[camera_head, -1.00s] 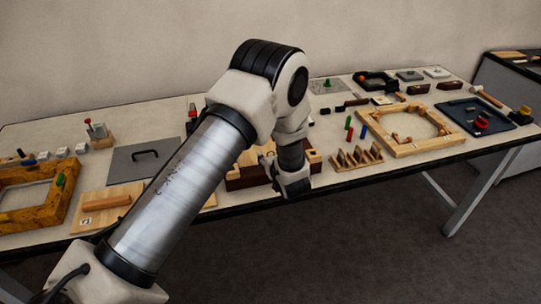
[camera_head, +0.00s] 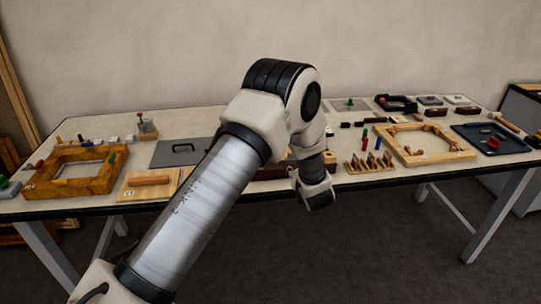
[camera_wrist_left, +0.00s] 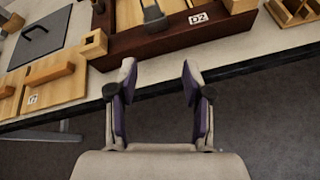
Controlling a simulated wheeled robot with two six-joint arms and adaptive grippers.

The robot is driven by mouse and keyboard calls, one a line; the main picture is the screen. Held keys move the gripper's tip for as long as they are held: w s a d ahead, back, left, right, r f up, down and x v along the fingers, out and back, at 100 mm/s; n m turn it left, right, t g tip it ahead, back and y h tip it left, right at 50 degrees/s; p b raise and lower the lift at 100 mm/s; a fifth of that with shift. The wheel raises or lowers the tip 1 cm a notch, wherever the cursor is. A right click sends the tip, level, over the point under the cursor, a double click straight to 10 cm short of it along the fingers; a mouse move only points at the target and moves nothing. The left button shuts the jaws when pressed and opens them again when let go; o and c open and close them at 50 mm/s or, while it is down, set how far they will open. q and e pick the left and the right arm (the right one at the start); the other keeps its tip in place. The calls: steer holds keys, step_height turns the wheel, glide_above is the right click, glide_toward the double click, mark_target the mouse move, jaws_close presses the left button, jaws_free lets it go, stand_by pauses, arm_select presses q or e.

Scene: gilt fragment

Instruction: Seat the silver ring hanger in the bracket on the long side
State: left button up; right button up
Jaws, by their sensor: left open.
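My left gripper (camera_head: 318,197) is in front of the table's front edge, above the floor. In the left wrist view its two fingers (camera_wrist_left: 158,82) are spread apart with nothing between them. A gilt, weathered frame (camera_head: 103,184) lies at the table's left end. A lighter wooden frame (camera_head: 455,153) lies at the right. I cannot make out the bracket. My right gripper is not in view.
A grey plate with a black handle (camera_head: 180,156) and a wooden board with a bar (camera_head: 150,181) lie left of my arm. A slotted wooden rack (camera_head: 370,164) stands right of the gripper. A dark blue tray (camera_head: 480,136) is farther right. Floor in front is clear.

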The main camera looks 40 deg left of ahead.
arm_select(q)
steer(key=s+d+f+m+g+h, duration=0.15)
steer(key=s+d+f+m, duration=0.25)
steer(key=s+f+m, duration=0.5)
steer(key=s+d+f+m+g+h, duration=0.1)
steer(key=s+d+f+m+h, duration=0.2)
steer(key=s+f+m, duration=0.5)
steer(key=s+d+f+m+g+h, duration=0.2)
steer(key=s+d+m+g, duration=0.1)
steer(key=s+m, duration=0.8)
steer(key=s+d+f+m+g+h, duration=0.3)
steer(key=s+d+m, duration=0.3)
steer(key=s+m, duration=0.6)
steer(key=shift+f+m, duration=0.2)
steer(key=shift+m, duration=0.4)
steer(key=shift+d+f, duration=0.1)
